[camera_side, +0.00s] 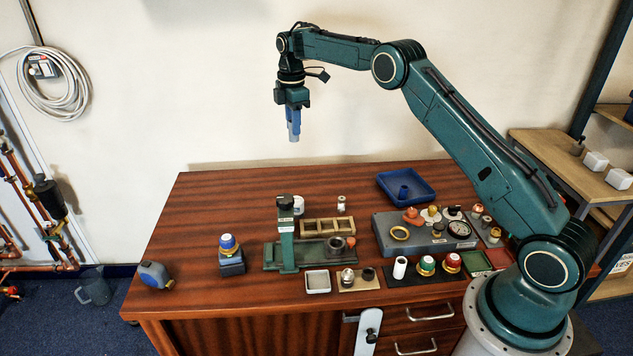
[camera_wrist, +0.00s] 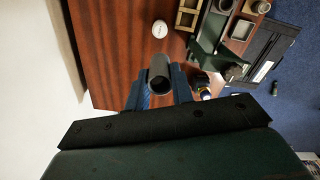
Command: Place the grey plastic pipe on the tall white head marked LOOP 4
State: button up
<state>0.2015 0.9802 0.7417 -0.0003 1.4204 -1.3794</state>
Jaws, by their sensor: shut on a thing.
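My gripper (camera_side: 293,122) hangs high above the back of the wooden bench, pointing down, with blue fingers. It is shut on the grey plastic pipe (camera_side: 294,137), whose lower end shows below the fingers. In the wrist view the pipe (camera_wrist: 160,64) sits between the blue fingers (camera_wrist: 160,88) with its hollow end visible. A tall white cylinder (camera_side: 400,267) stands upright on a dark mat at the bench front and looks like the white head. No LOOP 4 marking is readable, so I cannot confirm it. The pipe is well apart from it.
A green fixture with an upright post (camera_side: 286,235) stands mid-bench, beside a wooden divided tray (camera_side: 328,226). A grey box with fittings (camera_side: 425,243) and a blue tray (camera_side: 406,198) are to the right. The bench's back left is clear.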

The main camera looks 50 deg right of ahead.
send_over(297, 199)
notch_tip(297, 199, down, 20)
dwell(1.3)
jog(key=shift+f, duration=0.1)
jog(key=o, duration=1)
jog(key=shift+c, duration=0.2)
notch_tip(297, 199, up, 12)
jog(key=shift+a+r, duration=0.1)
jog(key=shift+r, duration=0.1)
dwell(0.4)
